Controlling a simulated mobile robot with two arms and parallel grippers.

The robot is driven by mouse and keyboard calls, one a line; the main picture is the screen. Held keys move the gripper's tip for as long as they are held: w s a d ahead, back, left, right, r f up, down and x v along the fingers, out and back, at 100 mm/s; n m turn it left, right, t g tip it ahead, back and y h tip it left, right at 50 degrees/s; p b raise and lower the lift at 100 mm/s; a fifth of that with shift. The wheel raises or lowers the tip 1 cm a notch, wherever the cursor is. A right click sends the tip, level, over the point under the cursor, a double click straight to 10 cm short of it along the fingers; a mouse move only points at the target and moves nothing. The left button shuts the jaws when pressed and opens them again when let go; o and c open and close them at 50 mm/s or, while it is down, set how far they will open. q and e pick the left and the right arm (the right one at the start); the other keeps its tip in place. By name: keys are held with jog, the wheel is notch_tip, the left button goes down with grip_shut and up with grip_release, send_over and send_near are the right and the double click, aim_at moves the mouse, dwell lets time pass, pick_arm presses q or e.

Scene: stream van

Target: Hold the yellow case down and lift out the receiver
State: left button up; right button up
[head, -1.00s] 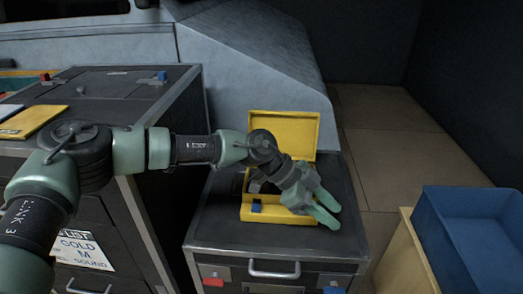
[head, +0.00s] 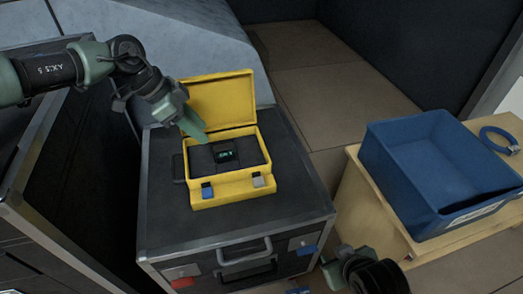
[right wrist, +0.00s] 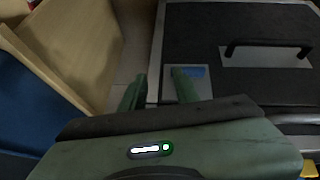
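The yellow case (head: 231,187) stands open on a dark flight-case top, its lid (head: 216,102) tilted back. The receiver (head: 226,156), a small dark box with a lit green display, sits in the dark foam inside the case. My left gripper (head: 192,126) is at the case's left back corner, near the lid's hinge side. Whether it touches the case, and how far its fingers are apart, I cannot tell. My right gripper (head: 334,266) is low at the front right of the flight case. In the right wrist view its fingers (right wrist: 158,88) are apart and empty.
The flight case (head: 258,215) has a front handle and red and blue tags. A blue bin (head: 378,165) stands on a wooden table (head: 362,222) at the right, with a blue ring-shaped strap (head: 498,139) behind it. Floor shows between them.

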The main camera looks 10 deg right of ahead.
aim_at(265, 149)
jog(key=w+d+r+n+t+h, duration=0.3)
jog(key=w+d+r+t, duration=0.15)
jog(key=w+d, duration=0.4)
jog(key=w+a+r+m+t, duration=0.1)
jog(key=w+a+r, duration=0.1)
jog(key=w+r, duration=0.1)
jog(key=w+a+r+m+t+y, duration=0.1)
jog(key=w+a+r+m, duration=0.1)
jog(key=w, duration=0.3)
jog(key=w+a+r+m+t+y, duration=0.1)
jog(key=w+a+r+m, duration=0.1)
jog(key=w+a+r, duration=0.1)
jog(key=shift+w+r, duration=0.8)
jog(key=shift+w, duration=0.15)
jog(key=a+y, duration=0.1)
jog(key=a, duration=0.3)
jog(key=a+y, duration=0.1)
jog(key=a, duration=0.3)
jog(key=a+r+y, duration=0.1)
jog(key=a, duration=0.3)
jog(key=shift+s+a+g, duration=0.25)
jog(key=shift+w+a+f+n, duration=0.15)
jog(key=shift+w+a+n, duration=0.25)
jog(key=shift+a, duration=0.05)
jog(key=x, duration=0.7)
jog(key=shift+w, duration=0.2)
grip_shut()
jog(key=shift+f, duration=0.1)
